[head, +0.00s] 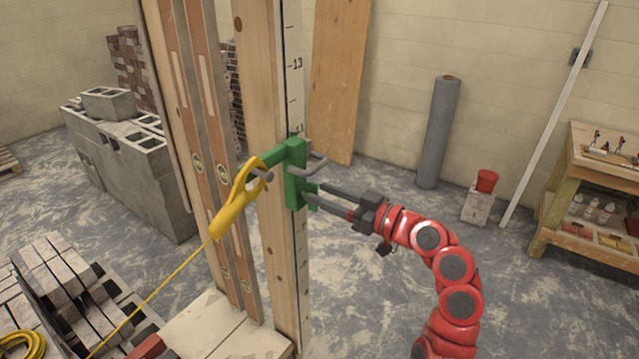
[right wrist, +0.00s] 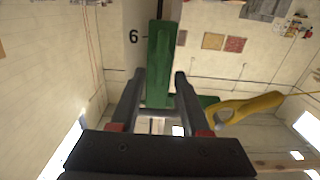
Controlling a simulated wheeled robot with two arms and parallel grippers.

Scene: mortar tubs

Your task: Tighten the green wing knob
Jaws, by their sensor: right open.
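A green clamp bracket (head: 296,172) sits on a wooden post (head: 262,80) with a number scale. My right gripper (head: 321,195) is open and points at the bracket's lower right side. In the right wrist view its fingertips (right wrist: 159,76) stand on either side of the upright green piece (right wrist: 158,50). I cannot tell whether they touch it. My left gripper is not in view.
A yellow line holder (head: 236,200) with a taut yellow cord hangs on the bracket's left arm. Brown levels (head: 205,120) stand beside the post. Bricks (head: 60,275) and grey blocks (head: 125,155) lie at left; a wooden bench (head: 565,185) stands at right.

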